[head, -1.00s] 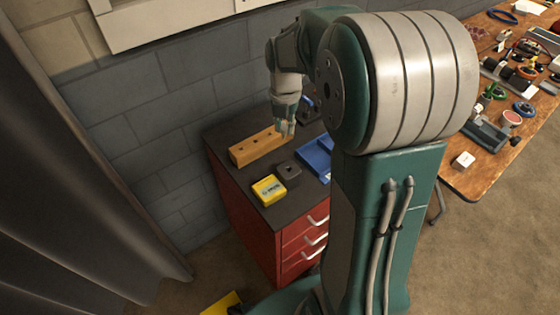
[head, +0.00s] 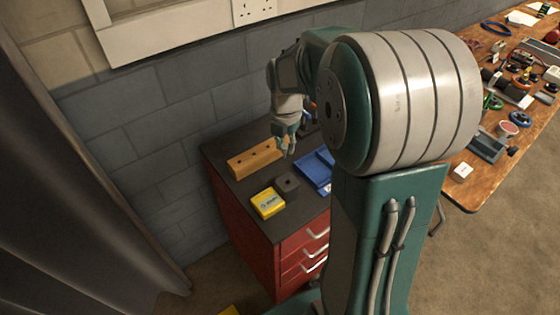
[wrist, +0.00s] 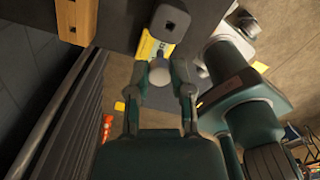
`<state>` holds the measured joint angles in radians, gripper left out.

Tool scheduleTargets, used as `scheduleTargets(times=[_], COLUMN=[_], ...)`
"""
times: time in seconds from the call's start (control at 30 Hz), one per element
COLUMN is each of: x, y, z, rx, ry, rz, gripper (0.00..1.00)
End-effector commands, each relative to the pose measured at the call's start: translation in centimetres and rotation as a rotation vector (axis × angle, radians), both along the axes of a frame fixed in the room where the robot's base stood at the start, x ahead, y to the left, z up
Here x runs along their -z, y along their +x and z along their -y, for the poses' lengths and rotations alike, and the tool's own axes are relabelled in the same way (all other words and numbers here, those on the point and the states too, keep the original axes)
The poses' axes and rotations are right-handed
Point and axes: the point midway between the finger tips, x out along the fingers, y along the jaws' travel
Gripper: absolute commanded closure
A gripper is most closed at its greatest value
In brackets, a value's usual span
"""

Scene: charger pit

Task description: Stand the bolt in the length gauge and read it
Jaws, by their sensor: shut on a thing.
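My gripper (head: 287,150) hangs above the dark cabinet top, just right of the wooden block's end.
A wooden block with holes (head: 254,160) lies at the back left. A yellow box (head: 267,203) sits beside the grey block, and a blue tray (head: 316,172) lies to the right, partly behind my arm. A cluttered wooden bench (head: 468,180) stands farther right.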

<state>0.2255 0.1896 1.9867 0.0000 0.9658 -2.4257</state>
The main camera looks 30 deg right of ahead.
Motion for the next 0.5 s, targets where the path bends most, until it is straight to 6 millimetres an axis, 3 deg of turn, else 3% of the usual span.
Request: scheduleTargets(times=[0.2,0.5], x=[0.9,2.4], y=[-1.5,-1.7], z=[0.1,0.1], rx=[0.211,0.244], ry=[0.000,0.000], rz=[0.000,-0.003], gripper=[1.00,1.00])
